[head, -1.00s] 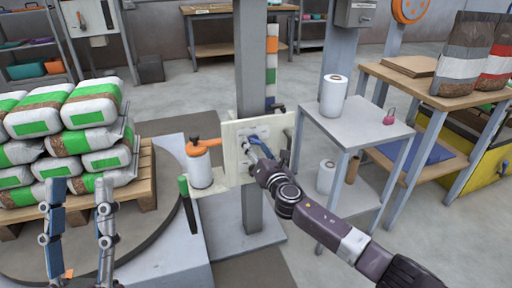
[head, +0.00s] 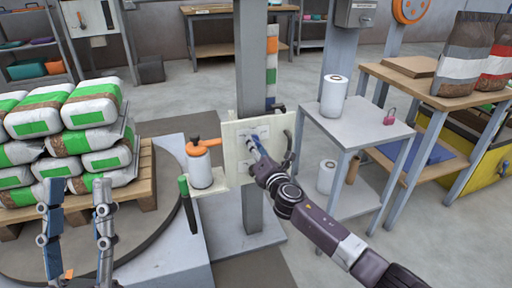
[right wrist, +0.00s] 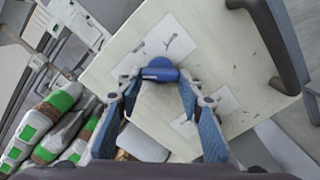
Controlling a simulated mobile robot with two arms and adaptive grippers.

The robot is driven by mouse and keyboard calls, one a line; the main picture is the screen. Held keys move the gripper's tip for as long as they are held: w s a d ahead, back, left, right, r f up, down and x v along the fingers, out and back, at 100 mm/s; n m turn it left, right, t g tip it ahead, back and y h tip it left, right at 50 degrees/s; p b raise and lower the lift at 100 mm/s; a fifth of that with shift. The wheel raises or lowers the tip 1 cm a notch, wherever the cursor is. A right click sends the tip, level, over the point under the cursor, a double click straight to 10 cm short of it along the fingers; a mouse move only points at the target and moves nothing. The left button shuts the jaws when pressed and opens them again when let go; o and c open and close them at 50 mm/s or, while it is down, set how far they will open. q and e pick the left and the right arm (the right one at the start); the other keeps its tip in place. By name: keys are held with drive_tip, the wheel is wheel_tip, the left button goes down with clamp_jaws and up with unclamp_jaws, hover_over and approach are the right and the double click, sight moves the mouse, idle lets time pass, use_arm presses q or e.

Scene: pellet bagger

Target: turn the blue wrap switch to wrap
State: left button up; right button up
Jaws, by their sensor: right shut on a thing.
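The blue wrap switch (right wrist: 160,70) is a round knob on a pale plate of the cream control panel (right wrist: 125,65). In the right wrist view it sits between the fingertips of my right gripper (right wrist: 160,82), which is shut on it. In the head view the right gripper (head: 254,141) reaches the front of the panel (head: 232,165) and hides the knob. The switch's position marks are too small to read. My left gripper (head: 78,187) is open and empty, pointing up in front of the pallet.
A dark handle (head: 288,152) sticks out at the panel's right side, close to my right gripper. A white roll with an orange top (head: 200,165) stands left of the panel. A grey stand (head: 365,125) is to the right. Stacked bags (head: 90,105) fill the pallet at left.

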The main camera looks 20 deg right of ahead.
use_arm(q)
drive_tip(key=shift+w+d+f+g+y+p, duration=0.15)
drive_tip(key=shift+w+f+g+y+p, duration=0.15)
drive_tip(key=shift+w+f+g, duration=0.5)
drive_tip(key=shift+w+d+f+g+y+p, duration=0.15)
drive_tip(key=shift+w+f+g+y, duration=0.2)
drive_tip(key=shift+w+f, duration=0.75)
use_arm(e)
drive_tip(key=shift+r+m, duration=0.1)
drive_tip(key=shift+m, duration=4.3)
use_arm(q)
drive_tip(key=shift+r, duration=0.1)
use_arm(e)
drive_tip(key=o, duration=1.2)
drive_tip(key=shift+c, duration=0.2)
use_arm(q)
drive_tip(key=shift+r, duration=0.15)
drive_tip(key=shift+h, duration=0.25)
use_arm(e)
drive_tip(key=shift+s, duration=0.1)
